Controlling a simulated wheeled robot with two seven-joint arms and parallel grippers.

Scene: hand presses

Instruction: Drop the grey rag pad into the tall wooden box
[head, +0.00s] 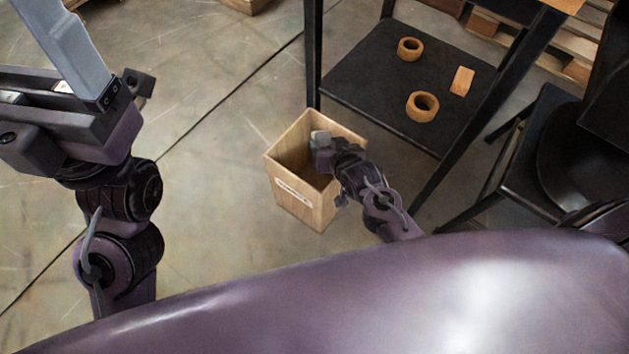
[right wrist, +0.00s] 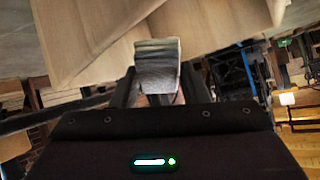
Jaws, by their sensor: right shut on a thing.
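The tall wooden box (head: 312,209) stands open-topped on the floor, upright, with a pale label on its front. My right gripper (head: 323,146) is at the box's opening, toward its right side in the head view. It is shut on the grey rag pad (head: 320,136), which shows between the fingers in the right wrist view (right wrist: 157,66), with the box's wooden walls (right wrist: 95,35) close by. I cannot tell how far below the rim the pad is. My left gripper (head: 75,65) is at the upper left, close to the camera and partly cut off; its jaw opening is unclear.
A black shelf (head: 375,105) to the right of the box bears two wooden rings (head: 422,106) (head: 410,48) and a wooden block (head: 462,80). A black chair (head: 530,160) stands at the right. Pallets (head: 560,50) lie behind. The floor left of the box is clear.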

